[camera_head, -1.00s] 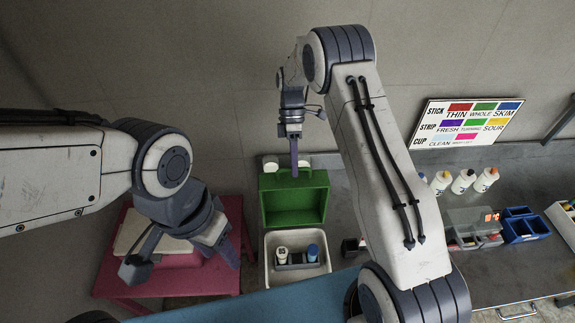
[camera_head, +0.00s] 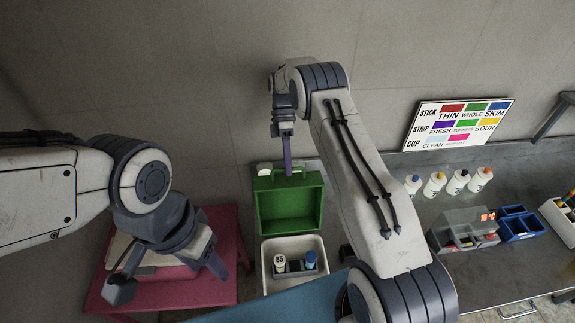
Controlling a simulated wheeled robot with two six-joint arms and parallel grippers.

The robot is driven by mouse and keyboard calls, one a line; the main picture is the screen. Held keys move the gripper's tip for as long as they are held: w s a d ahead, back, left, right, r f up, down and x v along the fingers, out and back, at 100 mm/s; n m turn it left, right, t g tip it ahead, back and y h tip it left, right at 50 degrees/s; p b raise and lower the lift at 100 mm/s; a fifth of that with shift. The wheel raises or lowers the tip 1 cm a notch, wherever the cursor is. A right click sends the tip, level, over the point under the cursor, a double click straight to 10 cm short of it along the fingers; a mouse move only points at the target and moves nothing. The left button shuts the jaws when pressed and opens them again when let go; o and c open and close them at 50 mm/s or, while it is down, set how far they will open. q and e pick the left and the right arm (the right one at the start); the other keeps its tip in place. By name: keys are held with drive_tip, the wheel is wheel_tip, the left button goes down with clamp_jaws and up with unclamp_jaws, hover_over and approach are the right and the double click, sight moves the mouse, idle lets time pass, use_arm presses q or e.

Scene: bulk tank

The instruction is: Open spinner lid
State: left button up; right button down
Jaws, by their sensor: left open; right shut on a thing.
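The spinner looks like a white open tub (camera_head: 265,255) with a green lid (camera_head: 289,228) standing up along its far side. I see the lid's hollow inner face, so it is open. A white bottle (camera_head: 279,263) marked 85 and a blue-and-white bottle (camera_head: 311,260) stand in a dark holder inside the tub. My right gripper (camera_head: 288,168) points down at the lid's top edge and is shut, apparently on the lid's handle (camera_head: 275,176); the exact grip is too small to see. My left gripper (camera_head: 232,264) is open and empty, left of the tub above a pink stand (camera_head: 120,295).
A grey counter (camera_head: 400,200) runs to the right, with several white bottles (camera_head: 457,182), a grey device (camera_head: 462,230) with a red display, and blue bins (camera_head: 520,224). A colour-coded sign (camera_head: 461,124) leans at the wall. My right arm crosses above the counter.

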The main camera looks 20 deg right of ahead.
drive_tip(key=c, duration=1.2)
unclamp_jaws()
drive_tip(key=shift+w+f, duration=0.1)
drive_tip(key=shift+w, duration=0.3)
drive_tip(key=o, duration=0.3)
drive_tip(key=shift+w+f, duration=0.1)
drive_tip(key=shift+w, duration=0.05)
drive_tip(key=shift+r, duration=0.2)
drive_tip(key=shift+r+b, duration=0.35)
drive_tip(key=shift+b, duration=0.3)
wheel_tip(320, 180, up, 3)
drive_tip(key=shift+d+f+b, duration=0.1)
drive_tip(key=shift+b, duration=1.15)
drive_tip(key=shift+s+d+r+b, duration=0.85)
drive_tip(key=shift+s+d+r, duration=0.35)
drive_tip(key=shift+s+d, duration=0.2)
drive_tip(key=shift+s+d+r+b, duration=0.85)
drive_tip(key=shift+s+d+r, duration=0.45)
drive_tip(key=shift+s, duration=0.15)
drive_tip(key=shift+s+d+r+b, duration=0.85)
drive_tip(key=shift+s+d+r, duration=0.3)
drive_tip(key=shift+s+d, duration=0.25)
drive_tip(key=shift+a, duration=0.1)
